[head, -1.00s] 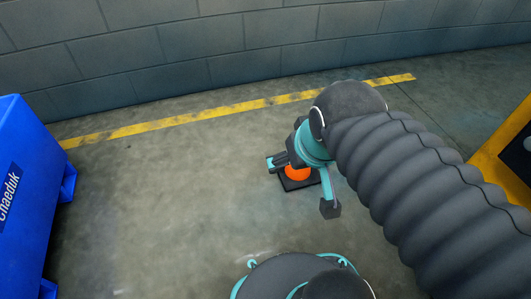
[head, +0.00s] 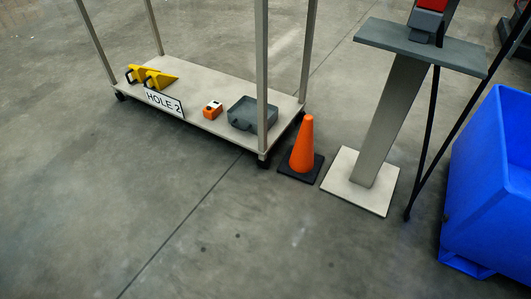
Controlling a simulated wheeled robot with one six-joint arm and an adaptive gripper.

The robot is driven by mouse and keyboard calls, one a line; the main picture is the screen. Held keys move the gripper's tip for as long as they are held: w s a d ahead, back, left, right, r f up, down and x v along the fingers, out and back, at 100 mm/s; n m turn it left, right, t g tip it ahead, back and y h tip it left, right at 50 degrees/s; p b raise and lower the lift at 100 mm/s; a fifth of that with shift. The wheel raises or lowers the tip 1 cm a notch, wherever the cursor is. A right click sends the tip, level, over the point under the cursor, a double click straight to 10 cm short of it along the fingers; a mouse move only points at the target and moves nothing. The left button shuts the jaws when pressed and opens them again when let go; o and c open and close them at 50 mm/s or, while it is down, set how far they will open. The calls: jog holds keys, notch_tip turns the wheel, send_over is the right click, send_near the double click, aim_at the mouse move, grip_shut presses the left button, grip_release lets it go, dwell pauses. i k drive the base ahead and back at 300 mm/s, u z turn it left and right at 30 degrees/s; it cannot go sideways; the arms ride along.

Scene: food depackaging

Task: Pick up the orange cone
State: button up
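An orange cone (head: 303,147) with a black square base stands upright on the concrete floor, in the middle right of the head view. It is beside the front right corner of a wheeled rack and left of a grey stand. It is fully in view apart from its underside. My gripper and arm are not in view, so I cannot see whether the gripper is holding anything.
The stand (head: 392,120) has a pale base plate. A blue bin (head: 492,185) is at right. The near floor is clear.

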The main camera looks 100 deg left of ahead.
aim_at(300, 162)
jog(key=u, duration=2.4)
jog(key=i, duration=1.35)
jog(key=u, duration=2.3)
